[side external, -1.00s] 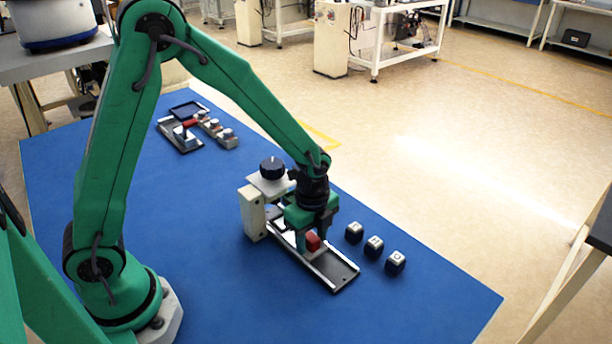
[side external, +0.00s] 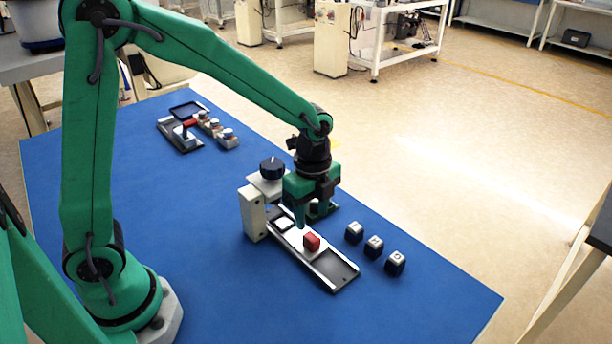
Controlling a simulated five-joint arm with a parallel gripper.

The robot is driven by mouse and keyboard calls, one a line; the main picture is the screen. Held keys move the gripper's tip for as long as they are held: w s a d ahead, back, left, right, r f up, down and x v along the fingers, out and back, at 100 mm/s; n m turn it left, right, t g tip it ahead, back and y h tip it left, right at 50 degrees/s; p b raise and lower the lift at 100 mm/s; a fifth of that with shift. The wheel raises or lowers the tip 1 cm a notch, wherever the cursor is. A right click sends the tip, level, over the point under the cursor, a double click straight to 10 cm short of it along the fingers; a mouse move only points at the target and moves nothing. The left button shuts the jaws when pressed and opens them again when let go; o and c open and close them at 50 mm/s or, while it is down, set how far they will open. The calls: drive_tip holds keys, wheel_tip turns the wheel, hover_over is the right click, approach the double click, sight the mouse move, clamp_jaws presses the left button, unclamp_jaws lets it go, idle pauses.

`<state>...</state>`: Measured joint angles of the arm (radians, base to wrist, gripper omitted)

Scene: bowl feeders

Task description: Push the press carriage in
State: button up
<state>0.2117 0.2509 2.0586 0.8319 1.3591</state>
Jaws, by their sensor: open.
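The press has a beige frame (side external: 252,213) with a dark knob (side external: 272,168) on top. A dark rail with light edges (side external: 340,274) runs from under the frame toward the lower right. A red block (side external: 311,241) sits on the rail, outside the frame, probably the grip of the carriage. A pale plate (side external: 284,224) lies on the rail nearer the frame. My gripper (side external: 311,217) is open and empty, pointing down above the rail. It is apart from the red block, just above it in the picture. It hides part of the press's right side.
Several dark cubes with pale marked tops (side external: 374,246) stand in a row right of the rail. A second fixture with a red handle (side external: 188,124) and a dark tray (side external: 189,109) is at the far left. The blue mat (side external: 420,305) is clear at front.

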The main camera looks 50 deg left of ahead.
drive_tip(key=shift+n, duration=0.3)
drive_tip(key=n, duration=0.3)
drive_tip(key=shift+n, duration=0.4)
drive_tip(key=n, duration=2.2)
drive_tip(key=shift+n, duration=0.4)
drive_tip(key=n, duration=0.8)
drive_tip(key=shift+n, duration=0.4)
